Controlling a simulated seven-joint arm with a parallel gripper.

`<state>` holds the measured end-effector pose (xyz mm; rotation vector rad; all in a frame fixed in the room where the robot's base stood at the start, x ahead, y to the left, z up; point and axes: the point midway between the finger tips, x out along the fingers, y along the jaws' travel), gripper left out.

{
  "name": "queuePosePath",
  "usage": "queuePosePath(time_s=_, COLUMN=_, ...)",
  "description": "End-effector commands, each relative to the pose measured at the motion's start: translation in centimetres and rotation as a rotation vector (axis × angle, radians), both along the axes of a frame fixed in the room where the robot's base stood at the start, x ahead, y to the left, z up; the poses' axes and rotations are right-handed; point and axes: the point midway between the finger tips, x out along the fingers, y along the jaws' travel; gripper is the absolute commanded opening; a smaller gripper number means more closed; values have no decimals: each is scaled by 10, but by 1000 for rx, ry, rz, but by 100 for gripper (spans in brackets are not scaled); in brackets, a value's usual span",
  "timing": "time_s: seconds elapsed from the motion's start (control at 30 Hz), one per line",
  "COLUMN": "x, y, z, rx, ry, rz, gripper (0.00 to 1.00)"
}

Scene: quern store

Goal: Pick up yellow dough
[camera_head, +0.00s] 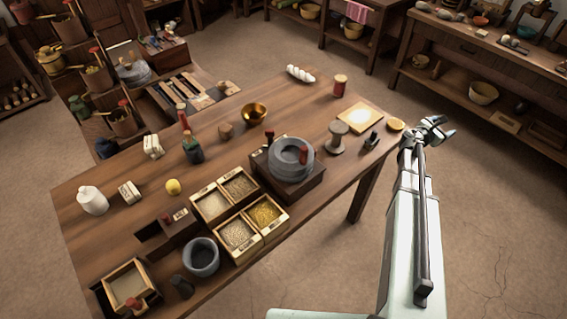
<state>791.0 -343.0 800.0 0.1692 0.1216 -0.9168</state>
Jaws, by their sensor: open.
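A small round yellow lump (173,187) sits on the left part of the wooden table and looks like the yellow dough. A flatter yellow-orange piece (396,124) lies at the table's right edge; I cannot tell for sure what it is. My gripper (445,128) is open and appears empty, past the table's right edge. It is close to the flat yellow piece in the picture and far from the round lump.
The table (300,98) holds a stone quern (290,160), grain boxes (238,235), a grey mortar (201,258), a white jug (92,200), a dark green bottle (193,150) and a brass bowl (254,113). Clear wood lies around the round lump. Shelves stand behind.

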Motion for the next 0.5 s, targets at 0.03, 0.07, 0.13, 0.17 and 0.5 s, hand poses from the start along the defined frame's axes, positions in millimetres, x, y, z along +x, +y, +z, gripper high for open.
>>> queuePosePath(time_s=0.03, x=10, y=-5, z=17, rx=-50, ry=12, rz=19, gripper=72)
queuePosePath(time_s=0.07, x=15, y=-6, z=26, rx=-80, ry=21, rz=31, gripper=72)
queuePosePath(time_s=0.13, x=25, y=-7, z=46, rx=-139, ry=38, rz=54, gripper=72)
queuePosePath(time_s=0.17, x=29, y=-7, z=54, rx=-158, ry=41, rz=61, gripper=72)
queuePosePath(time_s=0.5, x=71, y=45, z=121, rx=-185, ry=-38, rz=91, gripper=72)
